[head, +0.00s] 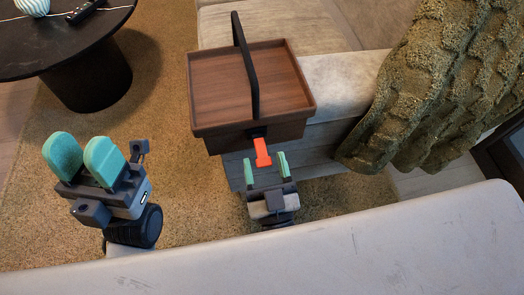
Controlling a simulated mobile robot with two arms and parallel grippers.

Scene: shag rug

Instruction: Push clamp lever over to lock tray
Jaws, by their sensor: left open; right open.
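A brown wooden tray (205,128) with a dark upright handle (245,65) sits on the arm of the sofa. A red-orange clamp lever (262,153) sticks out from a dark mount on the tray's near side and points down toward me. My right gripper (267,164) is open, with its green fingers to either side of the lever's lower end. I cannot tell whether either finger touches it. My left gripper (83,158) is open and empty, well to the left above the rug.
A knitted olive blanket (430,85) hangs over the sofa (335,85) at right. A round black table (60,40) with a remote (86,10) and a striped vase (33,6) stands at upper left. Bare rug (165,85) lies between the table and the tray.

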